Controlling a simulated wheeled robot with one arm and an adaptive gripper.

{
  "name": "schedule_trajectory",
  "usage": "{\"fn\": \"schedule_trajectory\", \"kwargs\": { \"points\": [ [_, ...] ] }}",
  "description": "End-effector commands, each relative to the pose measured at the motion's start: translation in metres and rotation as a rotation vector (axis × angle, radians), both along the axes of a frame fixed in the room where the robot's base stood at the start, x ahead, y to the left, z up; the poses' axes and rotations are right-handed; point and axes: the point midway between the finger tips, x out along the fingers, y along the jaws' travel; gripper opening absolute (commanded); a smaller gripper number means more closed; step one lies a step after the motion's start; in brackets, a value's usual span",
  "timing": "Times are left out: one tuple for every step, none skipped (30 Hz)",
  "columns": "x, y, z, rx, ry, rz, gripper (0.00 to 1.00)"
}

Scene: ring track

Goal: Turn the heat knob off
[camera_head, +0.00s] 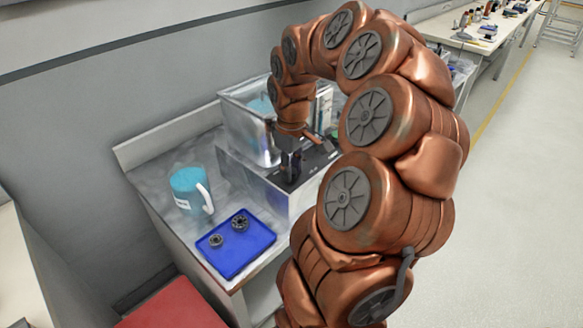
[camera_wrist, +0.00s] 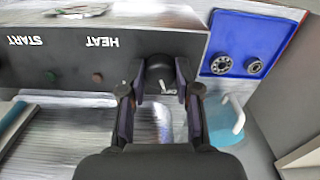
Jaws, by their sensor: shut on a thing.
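A black round knob (camera_wrist: 161,66) sits on the dark control panel (camera_wrist: 72,57) of a metal machine, shown upside down in the wrist view. The word HEAT is printed on the panel beside it, with START further left. My gripper (camera_wrist: 161,77) is shut on the knob, one finger on each side of it. A small white mark shows near the knob's middle, and I cannot read its setting for sure. In the head view my gripper (camera_head: 290,168) reaches down to the machine (camera_head: 252,177), and the knob is hidden there.
A blue tray (camera_head: 228,262) with two small dark ringed parts lies on the bench left of the machine. A teal mug (camera_head: 188,184) with a white handle stands behind it. A clear-walled tank (camera_head: 242,118) stands on the machine. A red surface (camera_head: 175,307) is at lower left.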

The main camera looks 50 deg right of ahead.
Motion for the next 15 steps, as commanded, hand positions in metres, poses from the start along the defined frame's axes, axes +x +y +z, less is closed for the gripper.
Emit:
{"fn": "schedule_trajectory", "kwargs": {
  "points": [
    [0.0002, -0.0007, 0.0008, -0.002, -0.001, 0.0, 0.0],
    [0.0002, -0.0007, 0.0008, -0.002, -0.001, 0.0, 0.0],
    [0.0002, -0.0007, 0.0008, -0.002, -0.001, 0.0, 0.0],
    [0.0002, -0.0007, 0.0008, -0.002, -0.001, 0.0, 0.33],
    [0.0001, -0.0006, 0.0008, -0.002, -0.001, 0.0, 0.36],
    [0.0001, -0.0006, 0.0007, -0.002, -0.001, 0.0, 0.4],
    [0.0, -0.0006, 0.0007, -0.002, -0.001, 0.0, 0.43],
    [0.0, -0.0005, 0.0006, -0.002, 0.0, 0.0, 0.47],
    [0.0, -0.0004, 0.0005, -0.002, 0.0, 0.0, 0.51],
    [0.0, -0.0004, 0.0005, -0.001, 0.0, 0.0, 0.54],
    [0.0, -0.0003, 0.0004, -0.001, 0.0, 0.0, 0.57],
    [0.0, -0.0003, 0.0004, -0.001, 0.0, 0.0, 0.57],
    [0.0, -0.0003, 0.0003, -0.001, 0.0, 0.0, 0.57],
    [0.0, -0.0003, 0.0003, -0.001, 0.0, -0.001, 0.57],
    [0.0, -0.0002, 0.0003, -0.001, 0.0, -0.001, 0.57]
  ]
}}
